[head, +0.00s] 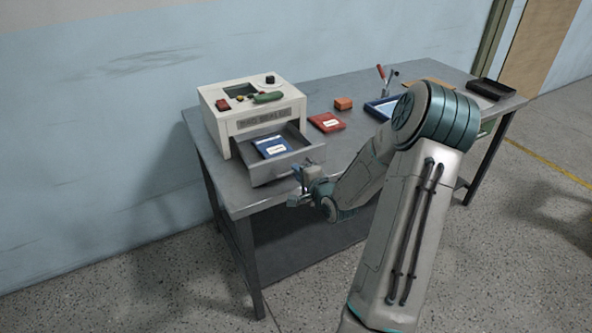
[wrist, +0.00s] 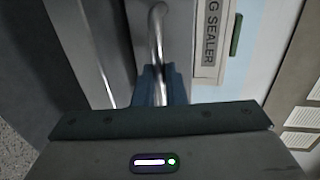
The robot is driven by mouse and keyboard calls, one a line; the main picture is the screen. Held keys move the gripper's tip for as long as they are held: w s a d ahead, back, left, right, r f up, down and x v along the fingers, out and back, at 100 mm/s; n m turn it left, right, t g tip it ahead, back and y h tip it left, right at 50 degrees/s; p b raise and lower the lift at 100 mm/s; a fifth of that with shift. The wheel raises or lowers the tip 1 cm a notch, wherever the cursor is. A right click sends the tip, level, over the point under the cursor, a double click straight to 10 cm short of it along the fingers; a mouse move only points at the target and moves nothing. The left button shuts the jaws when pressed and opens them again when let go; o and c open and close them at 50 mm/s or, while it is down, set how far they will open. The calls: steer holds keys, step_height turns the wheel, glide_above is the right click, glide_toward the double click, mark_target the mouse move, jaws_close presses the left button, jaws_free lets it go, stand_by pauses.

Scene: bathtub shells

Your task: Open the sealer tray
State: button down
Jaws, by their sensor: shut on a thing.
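The sealer (head: 252,112) is a cream box at the left end of the table, with a green display and controls on top. Its grey tray (head: 283,167) is slid out at the front. A blue packet (head: 271,146) with a white label lies in the tray. My gripper (head: 302,181) is at the tray's front face. In the wrist view, its blue fingers (wrist: 160,88) are shut around a shiny bar handle (wrist: 157,40) on the tray front. The sealer's label (wrist: 209,45) shows beside it. The fingertips are partly hidden by the gripper body.
A red packet (head: 326,122) and an orange block (head: 343,103) lie right of the sealer. A blue-rimmed tray (head: 379,108) is partly behind my arm. A black tray (head: 491,89) stands at the far right. The floor before the table is clear.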

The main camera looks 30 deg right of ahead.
steer(key=c, duration=1.5)
jaws_free()
steer(key=p+v, duration=0.8)
steer(key=v, duration=0.5)
steer(key=shift+s, duration=0.4)
steer(key=shift+a, duration=0.1)
